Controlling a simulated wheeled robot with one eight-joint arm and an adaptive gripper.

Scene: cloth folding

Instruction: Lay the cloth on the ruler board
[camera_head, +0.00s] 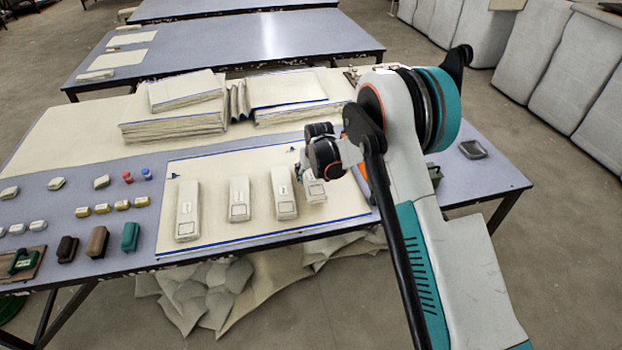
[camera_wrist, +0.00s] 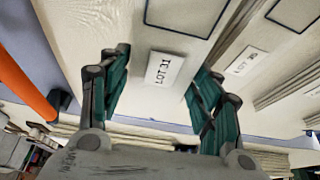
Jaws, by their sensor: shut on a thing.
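A pale folded cloth (camera_head: 315,192) with a tag reading LOT 31 is at the right end of a row of similar long bundles in the head view. In the wrist view, the cloth (camera_wrist: 135,30) runs between the two teal finger pads. My gripper (camera_wrist: 158,88) is shut on it. In the head view, my wrist hides the gripped end and most of the fingers. A cream board (camera_head: 215,220) with blue edge lines, seemingly the ruler board, lies under the row. I cannot tell whether the held cloth touches it.
Other tagged bundles (camera_head: 240,198) lie close on the left. Stacks of cream sheets (camera_head: 172,125) stand behind the board. Small blocks and coloured pieces (camera_head: 130,237) cover the table's left side. Loose cloth (camera_head: 205,290) lies on the floor below the front edge.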

